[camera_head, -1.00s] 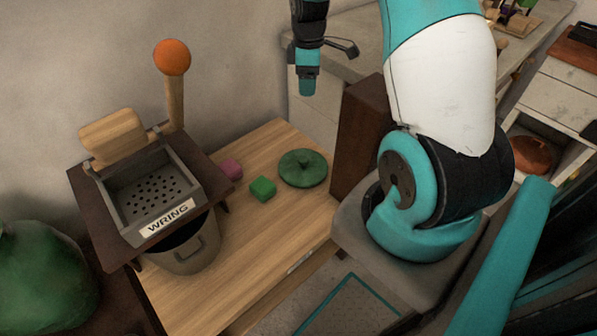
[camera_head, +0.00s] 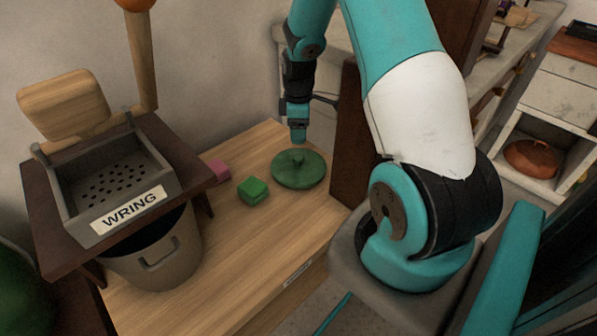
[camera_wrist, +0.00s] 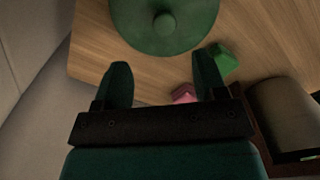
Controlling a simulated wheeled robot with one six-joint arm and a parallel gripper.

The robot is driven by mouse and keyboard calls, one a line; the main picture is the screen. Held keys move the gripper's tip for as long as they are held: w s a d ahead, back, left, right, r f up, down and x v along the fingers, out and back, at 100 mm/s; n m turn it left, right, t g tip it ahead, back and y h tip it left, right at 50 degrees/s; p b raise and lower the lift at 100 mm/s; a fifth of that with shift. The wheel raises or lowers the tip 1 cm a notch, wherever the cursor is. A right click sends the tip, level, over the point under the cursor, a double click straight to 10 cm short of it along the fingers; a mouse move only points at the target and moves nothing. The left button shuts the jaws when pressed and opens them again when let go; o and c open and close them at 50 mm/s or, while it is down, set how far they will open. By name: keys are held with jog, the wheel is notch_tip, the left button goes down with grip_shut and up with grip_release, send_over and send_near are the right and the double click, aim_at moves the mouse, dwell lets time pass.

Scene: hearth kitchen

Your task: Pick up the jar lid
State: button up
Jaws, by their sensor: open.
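The jar lid (camera_head: 299,169) is a round, dark green disc with a small knob on top. It lies flat on the wooden table, near the dark upright panel. My gripper (camera_head: 299,139) hangs just above the lid's far side, pointing down, and is apart from it as far as I can tell. In the wrist view the lid (camera_wrist: 165,42) is at the top centre, beyond the fingertips. My gripper (camera_wrist: 161,72) is open there, with nothing between its fingers.
A green block (camera_head: 252,191) and a pink block (camera_head: 218,171) lie left of the lid. A wringer tray labelled WRING (camera_head: 128,211) stands over a bucket (camera_head: 158,262) at the left. A dark panel (camera_head: 352,140) rises right of the lid. The table front (camera_head: 240,265) is clear.

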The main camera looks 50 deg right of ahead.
aim_at(298, 156)
notch_tip(298, 156, down, 5)
jog(key=shift+b, duration=0.4)
jog(key=f, duration=0.1)
jog(key=f+b, duration=0.1)
jog(key=f, duration=0.3)
jog(key=shift+s+a+f+b, duration=0.15)
jog(key=shift+s+a+b, duration=0.1)
jog(key=shift+b, duration=0.1)
jog(key=c, duration=1.2)
jog(key=shift+r, duration=0.25)
